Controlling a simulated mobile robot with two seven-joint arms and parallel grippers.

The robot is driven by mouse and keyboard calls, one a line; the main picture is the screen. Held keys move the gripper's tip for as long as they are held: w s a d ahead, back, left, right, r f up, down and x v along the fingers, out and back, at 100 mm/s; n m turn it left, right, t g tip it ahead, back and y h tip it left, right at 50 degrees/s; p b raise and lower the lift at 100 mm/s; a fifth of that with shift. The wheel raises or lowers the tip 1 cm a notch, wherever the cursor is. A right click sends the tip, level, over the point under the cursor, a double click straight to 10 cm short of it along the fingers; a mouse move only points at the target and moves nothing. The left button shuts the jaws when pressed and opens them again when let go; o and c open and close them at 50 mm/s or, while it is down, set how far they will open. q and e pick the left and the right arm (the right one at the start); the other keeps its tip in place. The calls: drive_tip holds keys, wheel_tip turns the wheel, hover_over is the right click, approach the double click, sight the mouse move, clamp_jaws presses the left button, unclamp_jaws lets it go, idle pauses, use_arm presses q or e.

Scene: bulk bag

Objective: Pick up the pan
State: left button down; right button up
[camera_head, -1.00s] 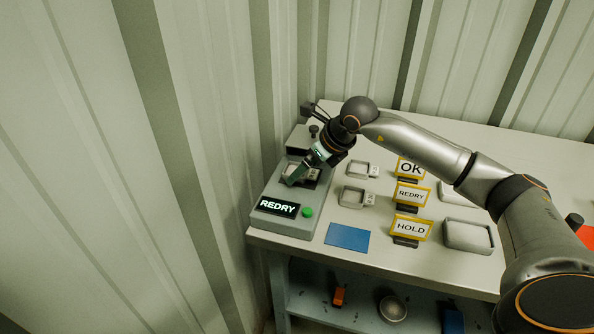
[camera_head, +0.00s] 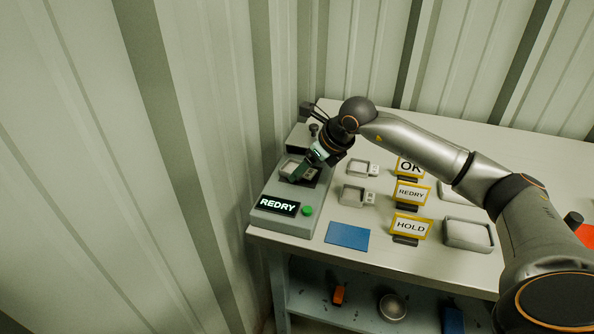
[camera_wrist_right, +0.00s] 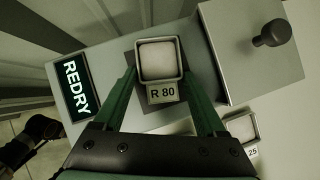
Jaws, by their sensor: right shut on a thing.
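The pan (camera_wrist_right: 158,60) is a small square tray with a pale fill and a tab marked "R 80". It sits on the dark plate of the grey device, which reads "REDRY". It also shows in the head view (camera_head: 291,167), partly covered by my gripper. My right gripper (camera_wrist_right: 158,80) is shut on the pan, one green finger on each side. In the head view the right gripper (camera_head: 299,172) reaches down to the pan from the upper right. I cannot tell any gap between pan and plate. My left gripper is not in view.
Two similar small pans (camera_head: 362,169) (camera_head: 356,196) stand right of the device. Signs "OK" (camera_head: 410,168), "REDRY" (camera_head: 411,193) and "HOLD" (camera_head: 410,227) stand beside grey trays (camera_head: 468,235). A blue mat (camera_head: 347,236) lies in front. Corrugated walls close off the left and back.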

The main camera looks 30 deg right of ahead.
sight(296, 166)
drive_tip(key=shift+r, duration=0.15)
drive_tip(key=shift+r, duration=0.25)
wheel_tip(296, 166, up, 2)
drive_tip(key=shift+w+r, duration=0.1)
drive_tip(key=shift+r, duration=0.05)
drive_tip(key=s+r, duration=0.1)
drive_tip(key=r, duration=0.1)
drive_tip(key=s+a+r, duration=0.1)
drive_tip(key=s+r, duration=0.1)
drive_tip(key=s+r+b, duration=0.1)
drive_tip(key=r, duration=0.1)
drive_tip(key=shift+s+a, duration=0.3)
drive_tip(key=shift+a, duration=0.1)
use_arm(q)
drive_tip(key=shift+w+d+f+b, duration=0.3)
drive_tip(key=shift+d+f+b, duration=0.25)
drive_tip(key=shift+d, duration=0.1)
use_arm(e)
drive_tip(key=s+a+r, duration=0.1)
drive_tip(key=s, duration=0.2)
drive_tip(key=s+a+r, duration=0.1)
drive_tip(key=s, duration=0.1)
drive_tip(key=s+a+r, duration=0.1)
drive_tip(key=s+r, duration=0.1)
drive_tip(key=s, duration=0.1)
drive_tip(key=shift+s+a, duration=0.2)
drive_tip(key=shift+s, duration=0.1)
drive_tip(key=shift+s, duration=0.1)
